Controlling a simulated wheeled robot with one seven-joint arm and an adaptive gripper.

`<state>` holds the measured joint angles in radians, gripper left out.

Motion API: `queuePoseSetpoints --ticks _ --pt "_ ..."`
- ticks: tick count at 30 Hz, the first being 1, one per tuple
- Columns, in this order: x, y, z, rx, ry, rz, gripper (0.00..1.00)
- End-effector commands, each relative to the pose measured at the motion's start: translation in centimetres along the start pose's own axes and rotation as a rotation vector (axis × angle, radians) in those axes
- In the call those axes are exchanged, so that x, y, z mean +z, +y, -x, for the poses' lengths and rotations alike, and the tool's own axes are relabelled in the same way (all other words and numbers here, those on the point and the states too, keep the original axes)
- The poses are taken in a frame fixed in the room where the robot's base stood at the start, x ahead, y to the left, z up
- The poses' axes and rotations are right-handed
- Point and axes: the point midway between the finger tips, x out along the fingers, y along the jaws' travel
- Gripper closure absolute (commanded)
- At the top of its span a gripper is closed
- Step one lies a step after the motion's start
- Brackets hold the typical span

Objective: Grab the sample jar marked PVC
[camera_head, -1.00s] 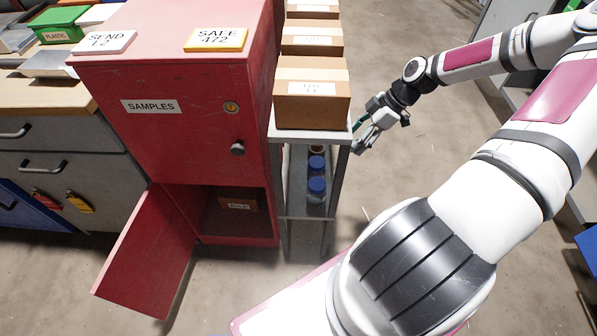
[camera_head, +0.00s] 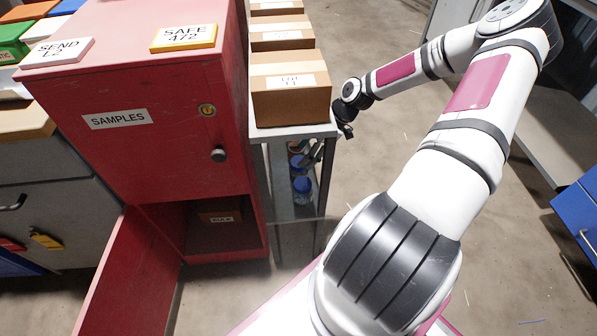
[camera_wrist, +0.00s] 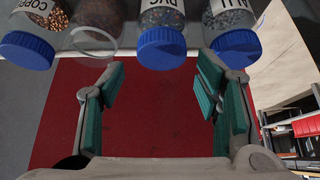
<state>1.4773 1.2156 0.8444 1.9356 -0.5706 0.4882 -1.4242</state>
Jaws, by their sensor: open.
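In the wrist view, the jar marked PVC (camera_wrist: 163,46) has a blue lid and granules inside. My gripper (camera_wrist: 155,88) is open, with green pads, and the PVC lid lies just beyond the gap between its fingers, not gripped. A copper jar (camera_wrist: 28,48) is to its left and a jar marked ALU or similar (camera_wrist: 236,46) to its right, both blue-lidded. In the head view, blue-lidded jars (camera_head: 302,186) stand in the narrow rack below its top. My gripper (camera_head: 314,157) reaches in from the right, partly hidden by the rack top.
Cardboard boxes (camera_head: 291,95) stand on the rack top (camera_head: 300,131). The red SAMPLES cabinet (camera_head: 150,150) is directly left, its lower door (camera_head: 125,275) open. A clear ring-like rim (camera_wrist: 92,40) shows beside the PVC jar. Open floor lies right of the rack.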

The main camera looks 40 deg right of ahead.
Motion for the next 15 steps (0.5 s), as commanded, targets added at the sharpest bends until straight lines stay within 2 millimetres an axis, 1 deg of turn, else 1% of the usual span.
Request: queuePoseSetpoints --ticks 5,11,13,15 --pt "0.3 -0.1 -1.8 -0.003 0.001 -0.001 0.42" --pt "0.6 -0.2 -4.5 -0.002 0.000 0.001 0.42" --pt "0.6 -0.2 -5.0 -0.001 0.000 0.000 0.42" --pt "0.6 -0.2 -5.1 0.000 0.000 -0.001 0.42"
